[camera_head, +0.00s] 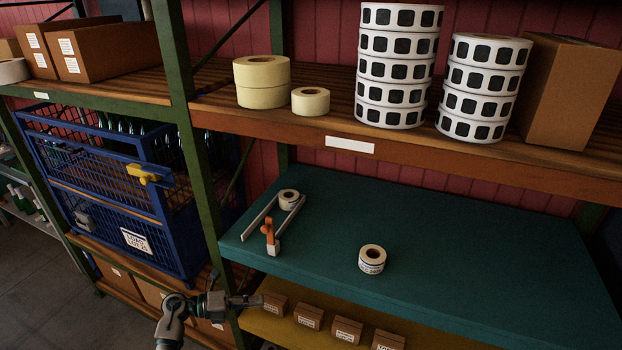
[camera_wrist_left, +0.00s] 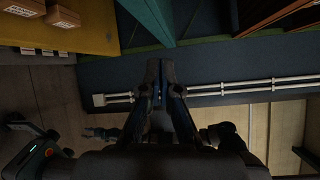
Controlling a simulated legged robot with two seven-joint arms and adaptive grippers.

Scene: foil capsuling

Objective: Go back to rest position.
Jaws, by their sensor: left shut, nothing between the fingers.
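My left gripper (camera_head: 244,300) is low in the head view, in front of the shelf rack and below the teal shelf top. In the left wrist view its two dark fingers (camera_wrist_left: 160,72) are together, with nothing between them. It touches no object that I can make out. My right gripper shows in neither view.
A teal shelf top (camera_head: 460,260) holds a tape roll (camera_head: 372,260) and a small stand with an orange part (camera_head: 270,236). Small brown boxes (camera_head: 308,316) sit on the yellow shelf below, near my left gripper. A blue crate (camera_head: 120,200) stands left of the green post (camera_head: 196,150).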

